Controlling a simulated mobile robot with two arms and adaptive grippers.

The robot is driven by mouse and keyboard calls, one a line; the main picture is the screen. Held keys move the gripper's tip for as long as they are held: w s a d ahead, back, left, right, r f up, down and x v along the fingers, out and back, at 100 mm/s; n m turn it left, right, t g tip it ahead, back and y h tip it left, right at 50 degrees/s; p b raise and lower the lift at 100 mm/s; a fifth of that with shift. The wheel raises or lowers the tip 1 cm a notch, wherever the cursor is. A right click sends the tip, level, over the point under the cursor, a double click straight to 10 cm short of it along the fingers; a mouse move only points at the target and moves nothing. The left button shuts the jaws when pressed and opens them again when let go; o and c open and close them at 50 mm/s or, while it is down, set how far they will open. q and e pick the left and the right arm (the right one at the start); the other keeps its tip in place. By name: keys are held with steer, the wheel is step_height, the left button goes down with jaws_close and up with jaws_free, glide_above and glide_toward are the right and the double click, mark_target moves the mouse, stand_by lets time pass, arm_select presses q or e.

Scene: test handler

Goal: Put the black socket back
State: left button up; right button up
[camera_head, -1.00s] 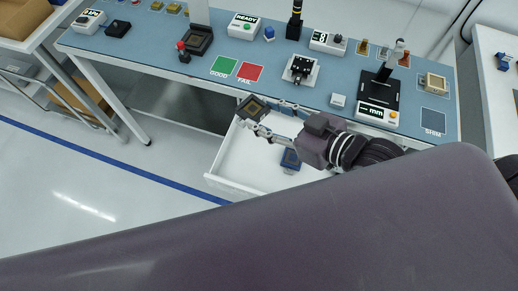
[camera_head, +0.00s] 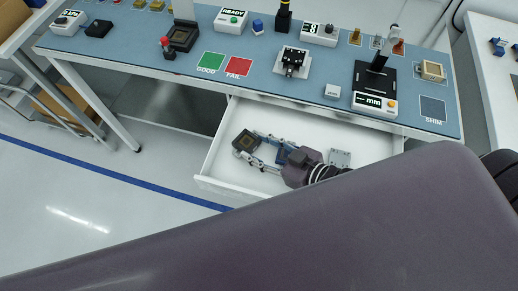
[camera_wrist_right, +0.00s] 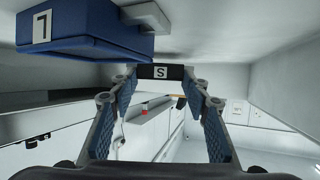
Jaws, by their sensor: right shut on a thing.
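The black socket (camera_head: 247,142) is a small square block with a brown-gold centre. My right gripper (camera_head: 249,147) is shut on it, with one finger on each side. They are inside the left part of the open white drawer (camera_head: 215,155), low over its floor; I cannot tell whether the socket touches the floor. My left gripper is out of view.
A grey metal block (camera_head: 340,158) lies in the drawer right of the gripper. The blue-topped bench (camera_head: 150,40) is above the drawer, with a green GOOD pad (camera_head: 211,63), a red FAIL pad (camera_head: 239,67) and several devices. The drawer's left front corner looks clear.

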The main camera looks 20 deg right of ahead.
steer(key=shift+f, duration=0.6)
steer(key=o, duration=1.2)
steer(key=shift+f, duration=0.1)
steer(key=shift+o, duration=0.2)
steer(key=shift+v, duration=6)
